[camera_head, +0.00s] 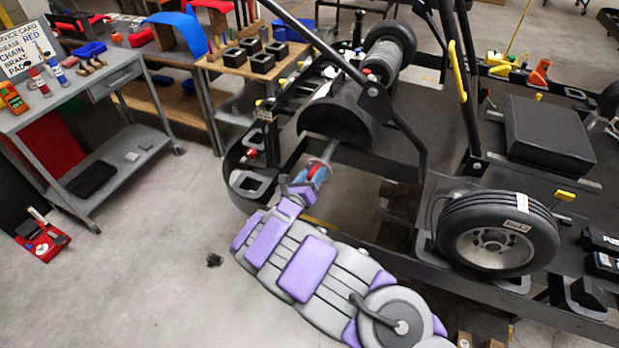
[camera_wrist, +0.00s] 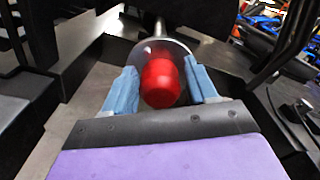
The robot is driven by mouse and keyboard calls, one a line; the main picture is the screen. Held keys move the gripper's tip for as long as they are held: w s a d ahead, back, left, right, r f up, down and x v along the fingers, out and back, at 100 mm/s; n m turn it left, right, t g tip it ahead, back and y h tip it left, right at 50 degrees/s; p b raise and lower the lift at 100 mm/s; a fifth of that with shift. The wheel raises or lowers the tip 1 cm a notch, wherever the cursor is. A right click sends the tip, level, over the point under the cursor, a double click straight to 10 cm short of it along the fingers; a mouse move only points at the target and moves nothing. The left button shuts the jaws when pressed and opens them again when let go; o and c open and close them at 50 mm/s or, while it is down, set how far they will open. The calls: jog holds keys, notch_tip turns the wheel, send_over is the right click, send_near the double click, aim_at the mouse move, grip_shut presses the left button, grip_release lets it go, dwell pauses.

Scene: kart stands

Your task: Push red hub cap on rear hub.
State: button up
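The red hub cap (camera_wrist: 162,83) is in the middle of the wrist view, between the two blue fingers of my gripper (camera_wrist: 162,74). The fingers lie close along both its sides, closed around it. Just beyond the cap is the round, pale metal rear hub (camera_wrist: 178,47), on the end of a shaft. The cap hides the hub's centre, so I cannot tell how far the cap is seated. In the head view the cap (camera_head: 316,169) shows as a small red spot at my gripper (camera_head: 318,172), in line with the kart's rear axle.
Dark kart frame parts surround the hub closely. A mounted wheel (camera_head: 497,233) is to the right and a black drum-shaped part (camera_head: 340,118) is behind. A grey cart (camera_head: 85,90) stands at the left. The floor at lower left is mostly clear.

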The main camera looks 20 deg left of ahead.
jog(key=o, duration=0.3)
jog(key=shift+o, duration=0.2)
jog(key=s+a+p, duration=0.1)
jog(key=s+p, duration=0.3)
jog(key=s, duration=1.3)
jog(key=shift+s+a+r, duration=0.15)
jog(key=shift+a, duration=0.2)
